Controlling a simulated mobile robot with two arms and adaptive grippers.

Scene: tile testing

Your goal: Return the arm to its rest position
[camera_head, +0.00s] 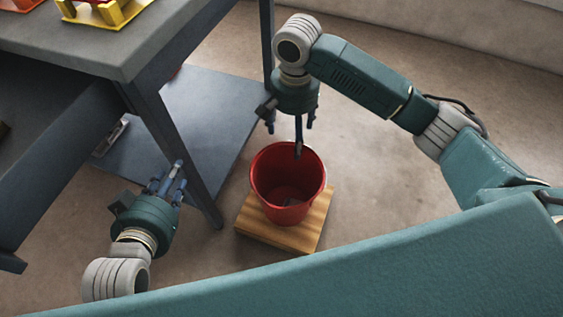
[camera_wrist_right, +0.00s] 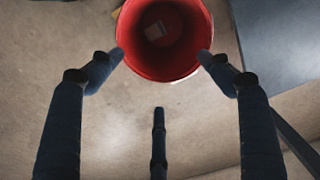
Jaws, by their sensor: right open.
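My right gripper (camera_head: 297,140) is above the far rim of a red bucket (camera_head: 288,187), with its fingers pointing down. In the right wrist view, the fingers of my right gripper (camera_wrist_right: 160,75) are spread apart with nothing between them. The red bucket (camera_wrist_right: 165,65) lies beyond the fingertips there, with a small pale item inside it. My left gripper (camera_head: 172,180) is at the lower left in the head view, beside the table leg, fingers pointing up and away. I see nothing held in it, but its finger spacing is hard to judge.
The bucket stands on a wooden block (camera_head: 308,226) on the floor. A grey table (camera_head: 130,48) with a lower shelf (camera_head: 208,118) stands at the left, its leg close to my left gripper. A yellow tray (camera_head: 112,14) sits on top. Floor right of the bucket is clear.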

